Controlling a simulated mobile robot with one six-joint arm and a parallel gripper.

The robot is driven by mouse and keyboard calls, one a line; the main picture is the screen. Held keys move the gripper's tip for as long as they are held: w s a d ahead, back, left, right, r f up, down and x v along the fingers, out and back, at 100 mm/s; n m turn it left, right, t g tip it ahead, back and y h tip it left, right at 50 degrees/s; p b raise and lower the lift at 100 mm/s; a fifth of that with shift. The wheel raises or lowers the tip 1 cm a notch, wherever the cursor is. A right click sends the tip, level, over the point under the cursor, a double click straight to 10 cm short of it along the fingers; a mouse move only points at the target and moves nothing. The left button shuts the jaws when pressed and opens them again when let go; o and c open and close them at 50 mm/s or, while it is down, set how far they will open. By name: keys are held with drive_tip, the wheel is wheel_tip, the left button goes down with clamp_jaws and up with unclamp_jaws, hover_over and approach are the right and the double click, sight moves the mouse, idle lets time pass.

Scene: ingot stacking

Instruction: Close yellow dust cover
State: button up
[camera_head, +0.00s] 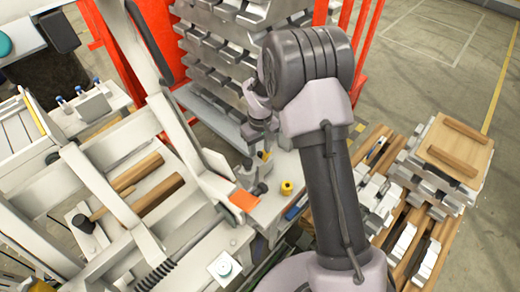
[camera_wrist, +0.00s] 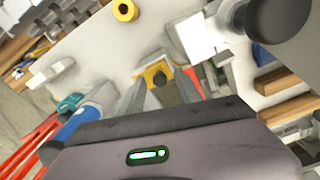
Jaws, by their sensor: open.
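My gripper (camera_head: 256,172) is low over the white worktop, below my dark arm. In the wrist view, my gripper (camera_wrist: 163,82) is open, with its grey fingers pointing away from the camera. A small yellow part (camera_wrist: 154,73) with a dark grey block lies at or just beyond the fingertips. I cannot tell whether the fingers touch it, or whether it is the dust cover. A yellow ring-shaped piece (camera_head: 287,187) stands on the worktop right of the gripper. It also shows at the top of the wrist view (camera_wrist: 125,10), apart from the fingers.
An orange flat piece (camera_head: 243,201) lies left of the gripper. White machine frames (camera_head: 90,190) fill the left side. A rack of grey ingots (camera_head: 215,50) stands behind. Ingots and a wooden board (camera_head: 455,150) sit at right. The floor (camera_head: 430,60) at upper right is open.

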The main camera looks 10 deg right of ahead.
sight(260, 153)
wheel_tip(260, 153, up, 17)
drive_tip(key=p, duration=0.5)
drive_tip(key=shift+r+p, duration=0.2)
drive_tip(key=shift+p, duration=0.1)
drive_tip(key=s+a+r+m+t+y+b, duration=0.1)
drive_tip(key=s+r+m+t+b, duration=0.25)
drive_tip(key=s+r, duration=0.8)
drive_tip(key=s+a+m+t+b, duration=0.1)
drive_tip(key=s+m, duration=0.1)
drive_tip(key=s, duration=0.6)
drive_tip(key=s+a+m+t+y+b, duration=0.1)
drive_tip(key=s+m, duration=0.1)
drive_tip(key=s, duration=0.6)
drive_tip(key=shift+f+m, duration=0.35)
drive_tip(key=shift+f, duration=0.05)
